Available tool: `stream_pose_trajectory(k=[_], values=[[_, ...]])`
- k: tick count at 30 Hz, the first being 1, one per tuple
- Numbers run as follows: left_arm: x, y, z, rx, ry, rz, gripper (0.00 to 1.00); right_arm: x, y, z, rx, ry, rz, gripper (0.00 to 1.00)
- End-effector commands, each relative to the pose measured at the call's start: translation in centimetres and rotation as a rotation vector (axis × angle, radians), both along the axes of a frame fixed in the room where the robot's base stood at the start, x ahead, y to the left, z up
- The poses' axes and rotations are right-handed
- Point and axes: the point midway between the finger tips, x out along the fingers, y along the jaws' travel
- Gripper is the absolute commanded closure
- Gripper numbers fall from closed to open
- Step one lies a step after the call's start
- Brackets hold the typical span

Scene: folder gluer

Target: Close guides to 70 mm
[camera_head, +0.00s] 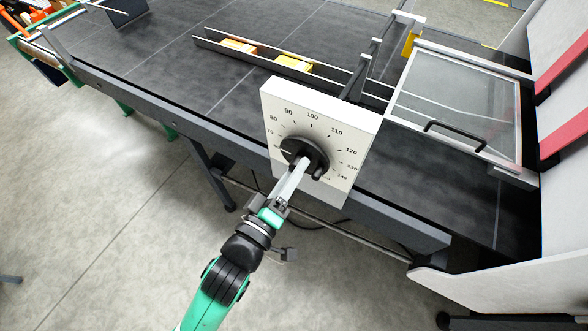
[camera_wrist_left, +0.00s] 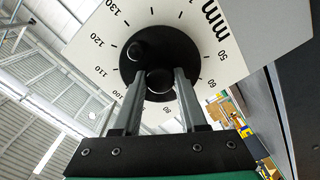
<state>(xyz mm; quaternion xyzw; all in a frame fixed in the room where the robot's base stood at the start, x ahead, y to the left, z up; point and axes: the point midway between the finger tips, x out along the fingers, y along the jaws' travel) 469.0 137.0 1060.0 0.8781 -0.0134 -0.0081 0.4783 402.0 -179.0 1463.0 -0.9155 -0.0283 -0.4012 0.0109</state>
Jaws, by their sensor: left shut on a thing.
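A white dial plate (camera_head: 355,125) with a millimetre scale stands at the conveyor's near side. Its round black knob (camera_head: 297,146) has a small crank peg (camera_head: 318,173) at the lower right in the head view. My left gripper (camera_head: 304,163) is shut on the knob's central hub; the wrist view shows a finger on each side of the hub (camera_wrist_left: 159,82). The peg (camera_wrist_left: 137,50) is up and left of the hub there. The fingers partly hide the lower scale, and I cannot read the setting surely. Two long guide rails (camera_head: 240,58) lie on the dark belt.
A clear cover with a black handle (camera_head: 455,136) is right of the dial, beside pale machine walls with red bars (camera_head: 562,62). The floor (camera_head: 110,220) in front of the conveyor is mostly open.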

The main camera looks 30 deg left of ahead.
Motion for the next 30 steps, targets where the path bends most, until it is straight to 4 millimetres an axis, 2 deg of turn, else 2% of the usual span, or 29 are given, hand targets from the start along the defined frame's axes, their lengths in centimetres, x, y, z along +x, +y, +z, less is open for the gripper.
stream_pose_trajectory(k=[4,5,9,20,23,30], values=[[0.0,0.0,0.0,0.001,0.0,0.0,1.0,0.0,0.0,0.0,0.0,0.0,0.0,0.5],[0.0,0.0,0.0,0.001,0.0,0.0,0.53,0.0,0.0,0.0,0.0,0.0,0.0,0.5],[0.0,0.0,0.0,0.001,0.0,0.0,0.28,0.0,0.0,0.0,0.0,0.0,0.0,0.5],[-0.5,0.0,0.0,0.002,0.0,-0.001,0.28,0.0,0.0,0.1,0.0,0.0,0.0,0.5],[-1.9,0.0,0.0,0.002,0.002,-0.001,0.28,0.0,0.0,0.3,0.0,0.0,0.0,0.5],[-7.6,0.1,-0.1,0.003,0.002,-0.003,0.28,0.0,0.0,0.4,0.0,0.0,0.0,0.5]])
